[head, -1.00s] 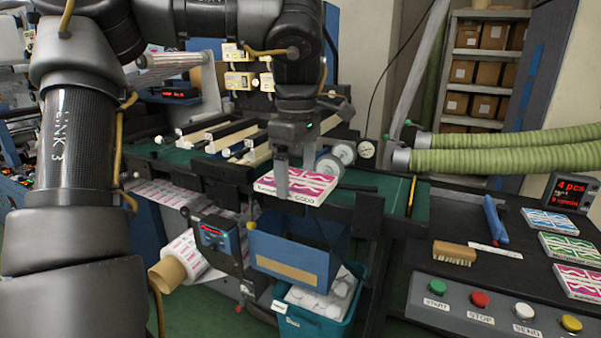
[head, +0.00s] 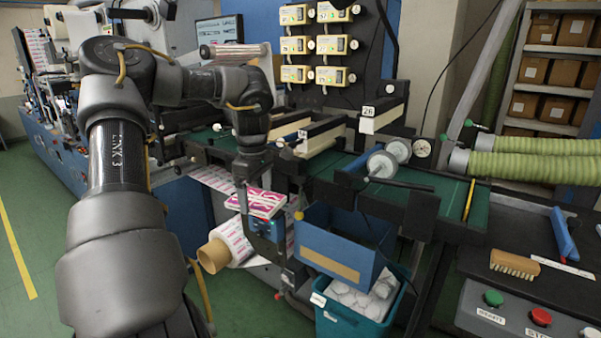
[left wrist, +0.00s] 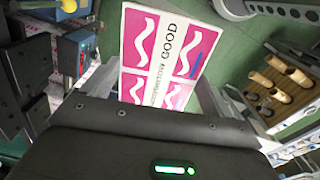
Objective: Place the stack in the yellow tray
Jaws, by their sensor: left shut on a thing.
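My left gripper (head: 252,192) is shut on a stack (head: 263,204) of flat white cards printed in pink. It holds the stack in the air in front of the machine, left of the blue open box. In the left wrist view the stack (left wrist: 158,52) reaches out beyond the gripper, with white wavy marks on pink squares and the word GOOD on its top face. No yellow tray can be made out in either view. My right gripper is not in view.
The blue box (head: 335,252) hangs above a teal bin (head: 345,325) of crumpled waste. A printed paper roll (head: 228,243) is close below the stack. The green machine bed (head: 450,195) holds rollers. A brush (head: 514,264) lies at right. Green floor (head: 35,200) is open at left.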

